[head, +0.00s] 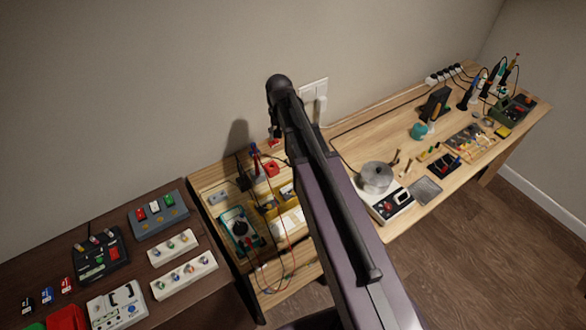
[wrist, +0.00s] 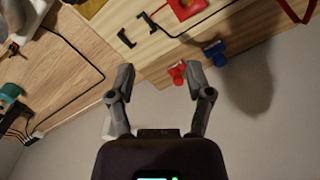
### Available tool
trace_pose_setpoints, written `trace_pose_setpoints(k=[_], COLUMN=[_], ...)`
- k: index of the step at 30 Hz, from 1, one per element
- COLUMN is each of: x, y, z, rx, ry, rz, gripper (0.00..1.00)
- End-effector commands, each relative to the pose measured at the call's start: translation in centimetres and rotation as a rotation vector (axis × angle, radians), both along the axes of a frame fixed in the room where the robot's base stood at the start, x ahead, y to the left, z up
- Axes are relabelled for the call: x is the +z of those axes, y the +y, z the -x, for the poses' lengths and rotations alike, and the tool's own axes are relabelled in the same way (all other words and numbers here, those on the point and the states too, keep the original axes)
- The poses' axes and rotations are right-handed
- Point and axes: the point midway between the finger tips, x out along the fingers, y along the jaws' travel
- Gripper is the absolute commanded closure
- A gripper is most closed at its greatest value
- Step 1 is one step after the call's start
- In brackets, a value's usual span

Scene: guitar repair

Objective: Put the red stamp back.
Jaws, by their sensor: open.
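In the wrist view my gripper (wrist: 161,68) is open, with nothing held between its fingers. A small red piece (wrist: 177,73), which looks like the red stamp, is at the bench's wall-side edge. It appears between the fingertips, closer to the right one; I cannot tell how far below them it is. A similar blue piece (wrist: 215,52) is just right of the right finger. In the head view a small red piece (head: 274,143) shows by the wall, left of my arm. My gripper is not clear there. I cannot make out the stamp's storage place.
A red block (wrist: 187,8), black brackets (wrist: 127,39) and a black cable (wrist: 100,72) lie on the bench in the wrist view. The grey wall is close to the fingers. The head view shows a crowded wooden bench (head: 345,140) and a dark table (head: 30,250) with pedals.

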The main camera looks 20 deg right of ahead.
Motion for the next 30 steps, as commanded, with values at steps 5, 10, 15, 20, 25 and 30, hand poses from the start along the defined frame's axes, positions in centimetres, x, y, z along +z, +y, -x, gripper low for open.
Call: trace_pose_setpoints(k=[5,10,15,20,25,30], x=[0.0,0.0,0.0,0.0,0.0,0.0], y=[0.1,0.2,0.2,0.2,0.2,0.2], z=[9.1,14.1,16.1,16.2,16.1,16.1], rx=[0.124,0.214,0.255,0.262,0.261,0.260], ry=[0.001,0.002,0.002,0.002,0.002,0.002], rz=[0.001,0.002,0.002,0.002,0.002,0.002], gripper=[0.34,0.34,0.34,0.34,0.34,0.34])
